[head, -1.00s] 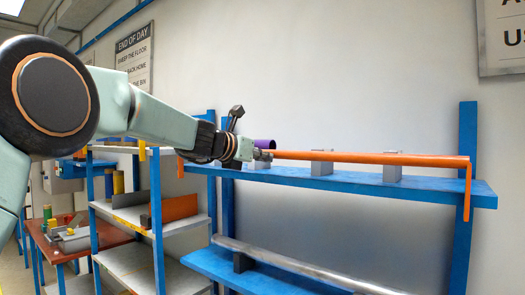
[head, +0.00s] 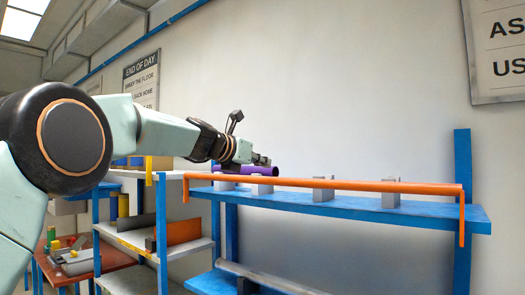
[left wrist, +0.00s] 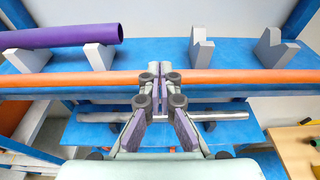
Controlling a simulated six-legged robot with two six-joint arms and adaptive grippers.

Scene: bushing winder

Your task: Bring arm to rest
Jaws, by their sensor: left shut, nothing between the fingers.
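My left arm comes in from the left in the head view. Its gripper (head: 262,160) is over the left part of the blue shelf, close to a purple tube (head: 232,170). In the left wrist view the gripper (left wrist: 158,70) has its fingers together with nothing between them, over the orange bar (left wrist: 230,76) along the shelf's front. The purple tube (left wrist: 60,36) rests on grey V-blocks to the left of the fingers, apart from them. My right gripper shows in neither view.
The blue shelf (head: 415,208) carries several grey V-blocks (head: 323,190), and the orange bar (head: 380,186) runs along its front. A lower shelf holds a grey rod (left wrist: 225,116). A shelving unit (head: 135,240) and a brown table (head: 90,268) stand at left.

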